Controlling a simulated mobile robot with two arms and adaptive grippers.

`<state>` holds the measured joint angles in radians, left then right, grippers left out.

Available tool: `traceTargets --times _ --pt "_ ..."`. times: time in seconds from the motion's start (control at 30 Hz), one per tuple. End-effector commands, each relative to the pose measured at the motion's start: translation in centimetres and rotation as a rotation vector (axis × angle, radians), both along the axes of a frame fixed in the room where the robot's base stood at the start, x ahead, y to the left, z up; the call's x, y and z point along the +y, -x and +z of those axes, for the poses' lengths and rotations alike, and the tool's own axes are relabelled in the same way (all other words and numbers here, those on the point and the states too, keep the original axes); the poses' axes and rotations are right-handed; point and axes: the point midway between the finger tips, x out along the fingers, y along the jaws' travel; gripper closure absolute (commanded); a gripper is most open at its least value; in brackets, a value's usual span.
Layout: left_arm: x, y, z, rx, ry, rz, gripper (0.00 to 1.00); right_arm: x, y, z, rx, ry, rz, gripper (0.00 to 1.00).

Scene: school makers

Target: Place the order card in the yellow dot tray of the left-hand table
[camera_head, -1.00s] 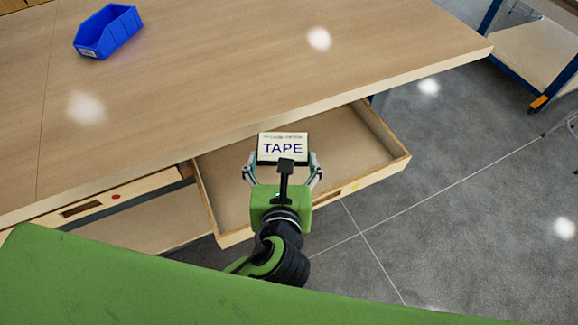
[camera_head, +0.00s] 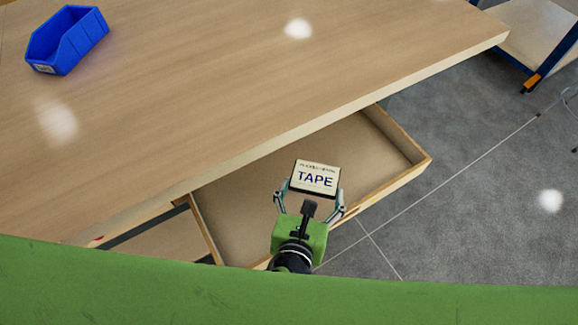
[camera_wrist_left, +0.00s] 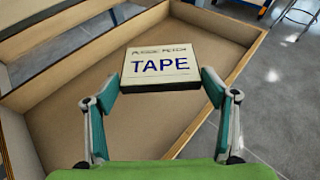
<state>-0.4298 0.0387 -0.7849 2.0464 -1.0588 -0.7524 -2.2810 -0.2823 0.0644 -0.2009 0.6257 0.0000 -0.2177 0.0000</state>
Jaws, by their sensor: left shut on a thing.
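The order card (camera_head: 315,178) is a pale block with a dark edge and the word TAPE on it. My left gripper (camera_head: 309,196) is shut on it, one finger at each side. In the left wrist view the card (camera_wrist_left: 160,67) sits between the fingers of my left gripper (camera_wrist_left: 160,90). The card is over the open drawer (camera_head: 240,205) of the wooden table (camera_head: 230,85); its exact height above the drawer floor is unclear. The drawer is empty where it shows. I see no yellow dot tray. My right gripper is not in view.
A blue bin (camera_head: 66,40) stands on the table at the upper left. The rest of the tabletop in view is clear. A shelf unit with blue legs (camera_head: 540,65) stands at the upper right. Grey floor (camera_head: 450,180) is free to the right of the drawer.

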Motion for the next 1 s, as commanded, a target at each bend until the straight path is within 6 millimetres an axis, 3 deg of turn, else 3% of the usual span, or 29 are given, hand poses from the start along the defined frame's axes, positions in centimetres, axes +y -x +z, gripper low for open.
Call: traceTargets --times 0.3,0.5,0.77,1.0 --pt "4.7 -6.3 -3.2 -0.004 -0.004 0.003 0.45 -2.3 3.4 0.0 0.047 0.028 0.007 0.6" --pt "6.4 -8.8 -7.0 -0.001 -0.001 0.003 0.45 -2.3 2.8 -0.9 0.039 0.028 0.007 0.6" --pt "7.3 -10.0 -8.9 -0.001 -0.001 0.002 0.45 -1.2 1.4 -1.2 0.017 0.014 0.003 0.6" --pt "7.6 -10.4 -12.3 0.002 0.003 0.002 0.45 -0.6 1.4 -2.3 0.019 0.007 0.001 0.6"
